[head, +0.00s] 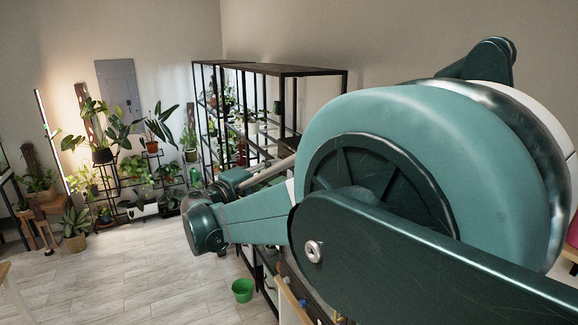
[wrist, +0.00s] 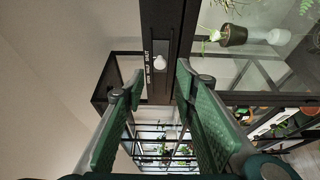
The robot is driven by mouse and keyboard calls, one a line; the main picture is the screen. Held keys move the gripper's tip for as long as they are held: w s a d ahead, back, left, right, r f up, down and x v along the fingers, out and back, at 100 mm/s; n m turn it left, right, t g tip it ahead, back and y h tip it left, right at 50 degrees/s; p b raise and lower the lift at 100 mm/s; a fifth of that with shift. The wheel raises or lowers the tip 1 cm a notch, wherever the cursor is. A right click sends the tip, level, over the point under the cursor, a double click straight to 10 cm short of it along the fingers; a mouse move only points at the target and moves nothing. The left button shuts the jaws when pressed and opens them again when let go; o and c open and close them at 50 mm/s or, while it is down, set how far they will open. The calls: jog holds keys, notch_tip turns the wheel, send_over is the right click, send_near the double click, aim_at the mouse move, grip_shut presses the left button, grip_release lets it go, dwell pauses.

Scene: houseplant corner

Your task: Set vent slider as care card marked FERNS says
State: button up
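In the wrist view, a small white slider knob (wrist: 158,60) sits on a dark upright frame bar (wrist: 157,18). Tiny sideways white lettering beside it seems to read OPEN, HALF and SHUT. The knob is alongside the lettering, but I cannot tell exactly which word it matches. My gripper (wrist: 160,80) is open, with one green finger on each side of the bar and nothing between the pads but the bar and knob beyond. I cannot tell whether a finger touches the bar. No card marked FERNS can be made out. My arm hides much of the head view.
A black shelf rack (head: 300,71) with potted plants stands along the wall. A green pot (head: 242,290) stands on the floor. Plant stands (head: 150,153) fill the back left corner. The pale floor (head: 130,275) at left is clear.

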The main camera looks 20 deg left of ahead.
jog(key=p+x, duration=0.1)
jog(key=x, duration=0.6)
jog(key=shift+w, duration=0.1)
jog(key=shift+c, duration=0.5)
grip_shut()
